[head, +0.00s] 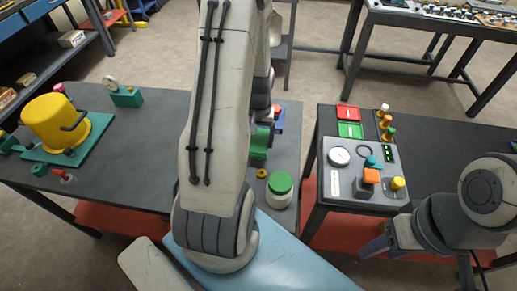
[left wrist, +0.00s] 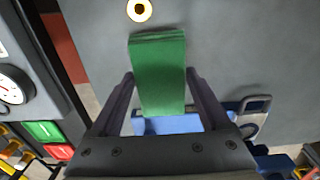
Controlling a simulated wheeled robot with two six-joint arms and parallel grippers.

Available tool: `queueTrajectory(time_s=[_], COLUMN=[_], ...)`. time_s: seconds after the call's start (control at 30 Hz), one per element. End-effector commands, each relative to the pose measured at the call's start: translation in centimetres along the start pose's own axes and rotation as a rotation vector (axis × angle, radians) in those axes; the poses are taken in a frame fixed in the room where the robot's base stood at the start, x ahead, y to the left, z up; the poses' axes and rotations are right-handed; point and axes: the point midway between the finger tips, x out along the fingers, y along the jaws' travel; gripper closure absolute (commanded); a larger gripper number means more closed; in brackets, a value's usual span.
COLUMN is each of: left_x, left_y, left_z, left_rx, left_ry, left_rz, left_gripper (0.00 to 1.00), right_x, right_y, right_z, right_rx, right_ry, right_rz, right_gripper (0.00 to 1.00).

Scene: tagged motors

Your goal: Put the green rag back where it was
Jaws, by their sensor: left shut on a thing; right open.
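The green rag (head: 259,148) shows beside my left arm in the head view, over the grey middle table. In the left wrist view the rag (left wrist: 160,70), a folded green strip, lies between the two fingers of my left gripper (left wrist: 162,90), which is shut on it. My left arm hides much of this gripper (head: 264,128) in the head view. I cannot tell whether the rag touches the table. My right gripper (head: 378,245) is open and empty at the front of the right table.
A blue object (left wrist: 180,124) lies beyond the rag. The right table holds a grey panel (head: 340,185); the left holds a yellow motor (head: 52,118).

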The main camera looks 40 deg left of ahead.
Motion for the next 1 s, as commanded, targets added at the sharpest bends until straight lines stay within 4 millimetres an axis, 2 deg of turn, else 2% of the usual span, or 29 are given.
queueTrajectory(time_s=[0.33, 0.77, 0.8, 0.83, 1.0], left_x=[4.3, 5.1, 4.9, 4.9, 4.9], left_y=[0.0, 0.0, 0.0, 0.0, 0.0], left_z=[0.0, 0.0, -0.1, -0.1, -0.1], left_rx=[0.000, 0.000, 0.000, 0.000, 0.000], left_ry=[-0.002, 0.002, 0.002, 0.002, 0.002], left_rz=[0.000, 0.000, 0.000, 0.000, 0.000], left_gripper=[0.80, 0.80, 0.05, 0.00, 0.00], right_x=[-0.2, 0.1, 0.0, -0.1, -0.1], right_y=[0.0, 0.0, 0.0, 0.0, 0.0], right_z=[0.0, 0.0, 0.0, 0.0, 0.0], right_rx=[0.000, 0.000, 0.000, 0.000, 0.000], right_ry=[0.000, 0.000, 0.000, 0.000, 0.000], right_rz=[0.000, 0.000, 0.000, 0.000, 0.000], right_gripper=[0.50, 0.50, 0.50, 0.50, 0.50])
